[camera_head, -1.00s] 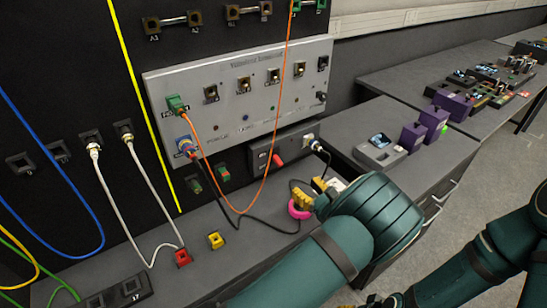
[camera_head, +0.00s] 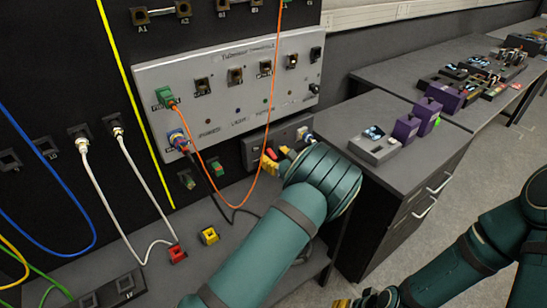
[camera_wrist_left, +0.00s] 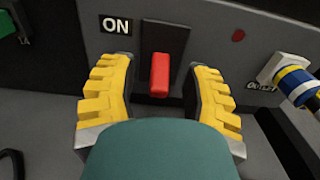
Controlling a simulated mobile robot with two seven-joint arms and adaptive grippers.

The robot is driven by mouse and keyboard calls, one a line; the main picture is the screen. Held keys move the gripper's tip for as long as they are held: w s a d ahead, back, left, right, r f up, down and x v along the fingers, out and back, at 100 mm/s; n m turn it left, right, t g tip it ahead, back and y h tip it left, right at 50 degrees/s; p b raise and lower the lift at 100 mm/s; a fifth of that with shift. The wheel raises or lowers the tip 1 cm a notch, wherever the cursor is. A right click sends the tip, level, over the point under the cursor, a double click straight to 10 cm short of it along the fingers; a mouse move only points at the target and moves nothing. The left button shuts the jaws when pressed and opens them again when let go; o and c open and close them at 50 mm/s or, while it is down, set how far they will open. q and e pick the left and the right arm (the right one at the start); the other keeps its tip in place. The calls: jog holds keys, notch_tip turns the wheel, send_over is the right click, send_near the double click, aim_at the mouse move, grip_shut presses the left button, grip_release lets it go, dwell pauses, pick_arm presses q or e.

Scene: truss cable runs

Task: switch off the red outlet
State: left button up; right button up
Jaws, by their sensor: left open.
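The dark grey outlet box (camera_head: 287,136) sits low at the right of the grey panel on the black wall. In the left wrist view its face (camera_wrist_left: 205,45) carries an "ON" label and an upright red lever switch (camera_wrist_left: 160,76). My left gripper (camera_wrist_left: 160,92) is open, its yellow fingers on either side of the red lever with a gap on both sides. In the head view the left gripper (camera_head: 277,158) is in front of the box and hides part of it. My right gripper (camera_head: 362,302) shows only partly at the bottom edge.
A white, blue and yellow plug (camera_wrist_left: 292,80) sits right of the lever. An orange cable (camera_head: 222,180) and a dark cable hang just left of my gripper. Yellow (camera_head: 209,236) and red (camera_head: 177,254) blocks are on the bench.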

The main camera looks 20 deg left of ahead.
pick_arm(q)
jog(key=shift+a, duration=0.1)
jog(key=shift+c, duration=0.4)
grip_shut()
jog(key=shift+f+t+y+b, duration=0.4)
jog(key=shift+y+b, duration=0.1)
jog(key=shift+b, duration=0.35)
jog(key=shift+w+t+y+b, duration=0.1)
jog(key=shift+t+y+b, duration=0.2)
jog(key=shift+y+b, duration=0.15)
jog(key=shift+r, duration=0.15)
jog(key=shift+o, duration=0.4)
grip_release()
jog(key=shift+a, duration=0.1)
